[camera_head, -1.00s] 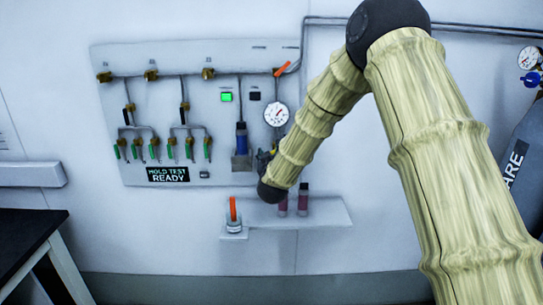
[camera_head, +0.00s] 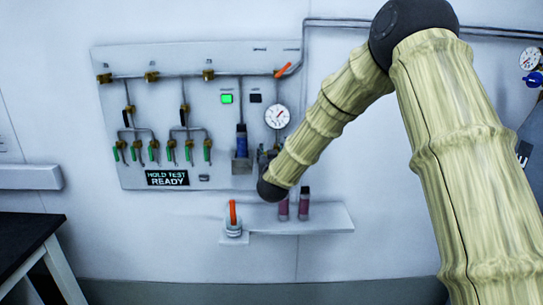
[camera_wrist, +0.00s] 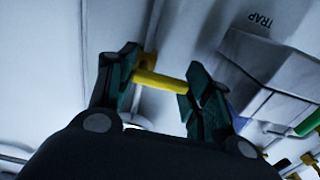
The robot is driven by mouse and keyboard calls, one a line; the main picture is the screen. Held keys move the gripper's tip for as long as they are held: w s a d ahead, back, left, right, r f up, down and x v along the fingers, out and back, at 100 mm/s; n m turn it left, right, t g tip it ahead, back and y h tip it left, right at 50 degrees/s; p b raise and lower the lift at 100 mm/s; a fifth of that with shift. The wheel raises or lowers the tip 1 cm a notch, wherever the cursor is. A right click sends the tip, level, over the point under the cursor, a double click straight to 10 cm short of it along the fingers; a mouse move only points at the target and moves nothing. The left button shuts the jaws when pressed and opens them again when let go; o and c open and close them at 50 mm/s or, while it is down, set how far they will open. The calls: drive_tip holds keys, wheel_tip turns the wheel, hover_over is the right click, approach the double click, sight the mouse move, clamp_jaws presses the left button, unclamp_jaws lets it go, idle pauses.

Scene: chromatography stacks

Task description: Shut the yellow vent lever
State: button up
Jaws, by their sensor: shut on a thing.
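The yellow vent lever (camera_wrist: 160,81) shows in the wrist view as a short yellow bar between my fingers. In the head view my gripper (camera_head: 264,155) is at the panel's lower right, below the pressure gauge (camera_head: 277,115), mostly hidden by my wrist. The lever cannot be made out there, and its angle on the panel cannot be told.
The grey panel (camera_head: 222,130) carries several green-handled valves (camera_head: 137,148) and a lit display (camera_head: 167,178). A shelf (camera_head: 335,220) below holds two dark red vials (camera_head: 304,204) and an orange stick in a cup (camera_head: 233,215). A box marked TRAP (camera_wrist: 265,65) is beside my fingers.

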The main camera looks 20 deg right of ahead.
drive_tip(key=o, duration=1)
drive_tip(key=shift+o, duration=0.2)
drive_tip(key=shift+s, duration=0.1)
drive_tip(key=v, duration=1.1)
drive_tip(key=shift+s, duration=0.35)
drive_tip(key=shift+a, duration=0.15)
